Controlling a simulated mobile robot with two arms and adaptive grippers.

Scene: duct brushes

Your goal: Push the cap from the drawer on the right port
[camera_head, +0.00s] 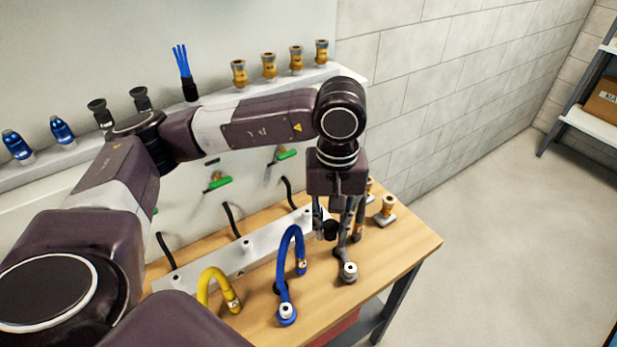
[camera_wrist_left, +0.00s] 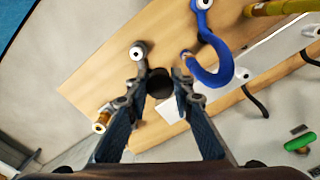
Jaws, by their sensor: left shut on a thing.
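My left gripper (camera_head: 331,229) is shut on a small black round cap (camera_head: 330,230), held between the fingertips over the right end of the white port plate (camera_head: 205,268). In the left wrist view, the cap (camera_wrist_left: 159,84) sits between the two fingertips, and the plate's end (camera_wrist_left: 172,108) lies close beside it. White ports show on the plate at the left (camera_head: 172,279), in the middle (camera_head: 248,246) and toward the right (camera_head: 307,216). I cannot tell whether the cap touches a port. My right gripper is not in view.
A blue hose (camera_head: 290,252), a yellow hose (camera_head: 219,285) and a grey fitting (camera_head: 348,271) are on the wooden table (camera_head: 405,245) near the gripper. A brass fitting (camera_head: 385,213) stands to the right. Green-handled valves (camera_head: 219,182) are behind. The table's right corner is clear.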

